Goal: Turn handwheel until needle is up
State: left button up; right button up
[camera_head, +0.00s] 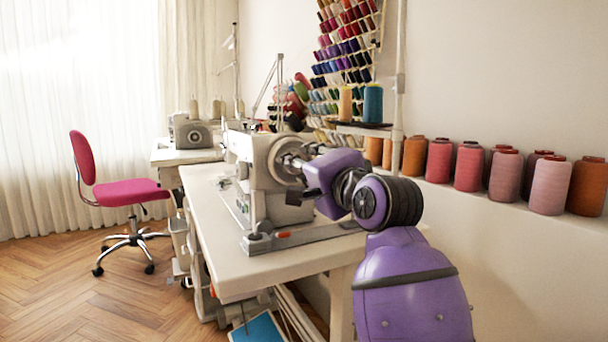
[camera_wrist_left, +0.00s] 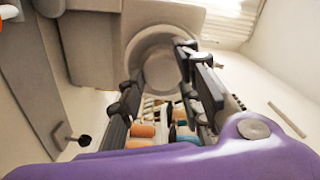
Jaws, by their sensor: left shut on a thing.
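The grey-white sewing machine (camera_head: 262,190) stands on the near end of the white table. Its round handwheel (camera_head: 282,158) is on the machine's right end, facing me, partly hidden by my gripper. My left gripper (camera_head: 292,161) is at the handwheel, its dark fingers closed on it. In the left wrist view, the fingers of the left gripper (camera_wrist_left: 160,76) sit on either side of the round grey handwheel (camera_wrist_left: 160,66). The needle is too small to make out, so I cannot tell its height. My right gripper is not in view.
The white table (camera_head: 275,272) has free room at its front. Thread cones (camera_head: 440,160) line the shelf along the right wall, and a spool stand (camera_head: 372,128) is behind my wrist. A second machine (camera_head: 190,130) and a pink chair (camera_head: 122,192) are further back.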

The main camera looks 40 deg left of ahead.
pick_arm(q)
jog(key=shift+f+g, duration=0.3)
jog(key=shift+f, duration=0.15)
jog(key=o, duration=1)
jog(key=shift+r, duration=0.1)
jog(key=v, duration=1.2)
jog(key=shift+s+r, duration=0.1)
jog(key=shift+r, duration=0.05)
